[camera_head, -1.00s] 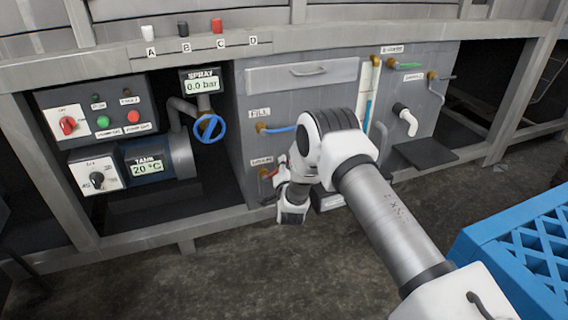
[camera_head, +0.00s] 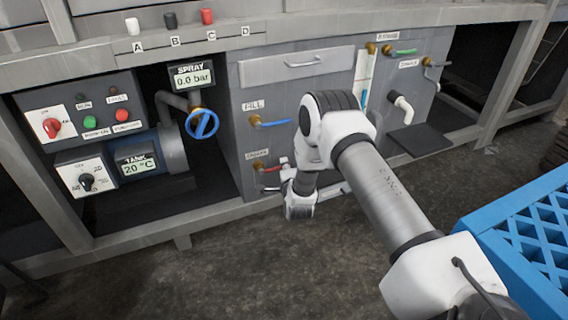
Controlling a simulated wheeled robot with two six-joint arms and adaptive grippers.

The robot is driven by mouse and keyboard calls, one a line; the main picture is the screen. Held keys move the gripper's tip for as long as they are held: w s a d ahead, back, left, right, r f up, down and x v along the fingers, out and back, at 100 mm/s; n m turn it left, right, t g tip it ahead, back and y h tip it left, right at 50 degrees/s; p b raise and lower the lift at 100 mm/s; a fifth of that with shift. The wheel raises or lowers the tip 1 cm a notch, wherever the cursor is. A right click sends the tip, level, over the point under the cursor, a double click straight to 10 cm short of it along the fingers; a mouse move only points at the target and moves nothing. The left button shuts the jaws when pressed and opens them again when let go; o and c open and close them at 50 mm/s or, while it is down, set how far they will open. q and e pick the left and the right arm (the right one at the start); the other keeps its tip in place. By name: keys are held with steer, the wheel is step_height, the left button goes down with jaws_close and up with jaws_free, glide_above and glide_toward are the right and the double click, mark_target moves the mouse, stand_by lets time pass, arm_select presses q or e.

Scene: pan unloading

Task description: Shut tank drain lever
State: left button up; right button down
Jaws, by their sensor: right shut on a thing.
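The tank drain valve has a brass body (camera_head: 259,166) below a small label, low on the left side of the grey tank front. Its red lever (camera_head: 271,169) points right from the valve, roughly level. My right gripper (camera_head: 282,166) is at the lever's outer end and shut on it. My right wrist and forearm hide part of the fingers, so the exact grip is hard to see. My left gripper is not in view.
The blue fill lever (camera_head: 272,123) sits above the drain. The floor in front is open.

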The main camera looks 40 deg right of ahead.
steer(key=shift+f+m, duration=0.2)
steer(key=shift+m, duration=0.1)
steer(key=c, duration=1.2)
jaws_free()
steer(key=v, duration=1.2)
